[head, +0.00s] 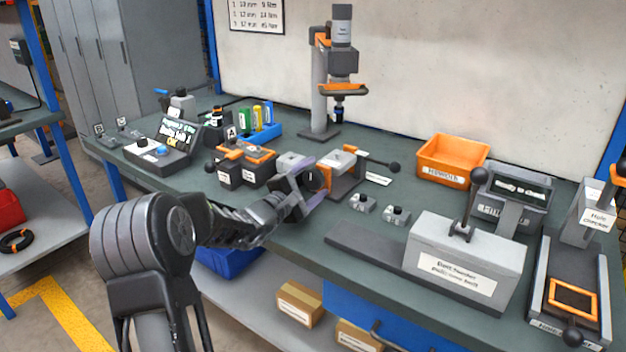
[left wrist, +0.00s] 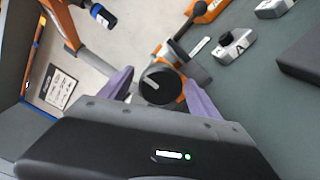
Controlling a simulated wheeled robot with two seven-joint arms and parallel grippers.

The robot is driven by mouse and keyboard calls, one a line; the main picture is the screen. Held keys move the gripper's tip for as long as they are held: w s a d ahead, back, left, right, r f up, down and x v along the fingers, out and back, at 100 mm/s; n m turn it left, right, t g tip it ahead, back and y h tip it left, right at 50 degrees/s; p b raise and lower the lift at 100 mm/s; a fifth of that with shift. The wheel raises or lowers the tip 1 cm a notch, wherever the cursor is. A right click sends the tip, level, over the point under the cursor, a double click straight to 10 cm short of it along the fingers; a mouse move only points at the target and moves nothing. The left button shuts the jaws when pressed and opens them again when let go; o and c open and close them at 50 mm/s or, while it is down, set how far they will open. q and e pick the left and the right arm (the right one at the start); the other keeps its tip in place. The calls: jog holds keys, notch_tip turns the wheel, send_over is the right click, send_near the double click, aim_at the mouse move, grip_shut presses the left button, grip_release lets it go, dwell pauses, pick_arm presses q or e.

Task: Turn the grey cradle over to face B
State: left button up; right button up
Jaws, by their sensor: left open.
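The grey cradle (head: 338,161) appears to be the pale grey block in an orange stand near the middle of the bench; my gripper hides part of it. My left gripper (head: 313,188) is open in front of the stand. In the left wrist view, a round black knob (left wrist: 160,86) with a white pointer line shows between my two purple fingers (left wrist: 158,95). The fingers lie to either side of it; I cannot tell whether they touch it. A grey part (left wrist: 197,70) and orange stand parts lie just behind the knob. No face letter is readable on the cradle. My right gripper is not in view.
A black-ball lever (head: 393,167) sticks out to the right of the stand. Two small grey blocks (head: 362,203) lie to the right. An orange-topped fixture (head: 245,160) stands left, an orange bin (head: 450,160) back right, and a large grey lever box (head: 465,258) front right.

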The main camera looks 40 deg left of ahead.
pick_arm(q)
jog(key=shift+c, duration=0.5)
jog(key=c, duration=1.3)
jog(key=shift+o, duration=0.2)
